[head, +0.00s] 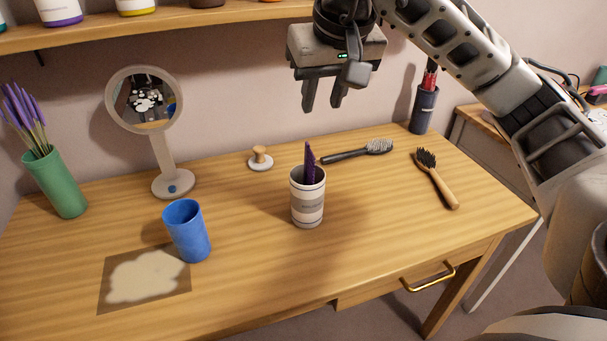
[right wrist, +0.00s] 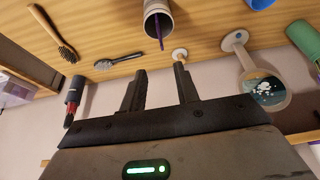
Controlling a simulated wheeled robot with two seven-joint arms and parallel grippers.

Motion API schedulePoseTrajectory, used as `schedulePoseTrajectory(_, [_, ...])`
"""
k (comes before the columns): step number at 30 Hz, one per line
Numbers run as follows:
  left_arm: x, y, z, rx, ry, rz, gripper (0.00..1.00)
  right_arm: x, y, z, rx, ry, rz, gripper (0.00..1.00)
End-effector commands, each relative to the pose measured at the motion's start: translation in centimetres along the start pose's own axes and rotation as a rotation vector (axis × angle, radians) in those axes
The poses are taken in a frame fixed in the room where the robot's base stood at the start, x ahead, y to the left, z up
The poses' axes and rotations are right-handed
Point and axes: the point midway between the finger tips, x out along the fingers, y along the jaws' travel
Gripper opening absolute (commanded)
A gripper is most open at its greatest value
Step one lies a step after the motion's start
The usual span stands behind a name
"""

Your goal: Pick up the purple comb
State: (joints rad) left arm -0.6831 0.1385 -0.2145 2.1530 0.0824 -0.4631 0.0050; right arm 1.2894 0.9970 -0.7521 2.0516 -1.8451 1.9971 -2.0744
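The purple comb (head: 309,162) stands upright in a white and grey striped cup (head: 308,205) at the middle of the table, its upper part above the rim and its lower part hidden. In the right wrist view the comb (right wrist: 160,38) sticks out of the mouth of the cup (right wrist: 157,8) at the top. My right gripper (head: 322,107) hangs above and behind the cup, apart from the comb. Its fingers (right wrist: 160,75) are spread with nothing between them. My left gripper is not in view.
A blue cup (head: 187,232), a round mirror (head: 172,184) and a green vase (head: 58,185) stand to the left. A dark hairbrush (head: 350,154) and a wooden brush (head: 438,182) lie to the right. A shelf (head: 190,21) runs above.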

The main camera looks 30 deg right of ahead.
Motion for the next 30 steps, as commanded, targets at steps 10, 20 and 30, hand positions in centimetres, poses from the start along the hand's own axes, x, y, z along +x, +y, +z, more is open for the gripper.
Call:
schedulePoseTrajectory(10, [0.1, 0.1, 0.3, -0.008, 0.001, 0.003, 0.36, 7.2, 0.1, 0.2, -0.001, -0.007, 0.004, 0.31])
schedulePoseTrajectory(20, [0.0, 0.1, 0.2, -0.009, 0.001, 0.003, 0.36, 10.4, -0.1, 0.1, -0.001, -0.004, 0.000, 0.31])
schedulePoseTrajectory(30, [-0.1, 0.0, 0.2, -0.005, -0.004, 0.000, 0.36, 14.9, -0.3, 0.0, -0.002, -0.004, 0.000, 0.31])
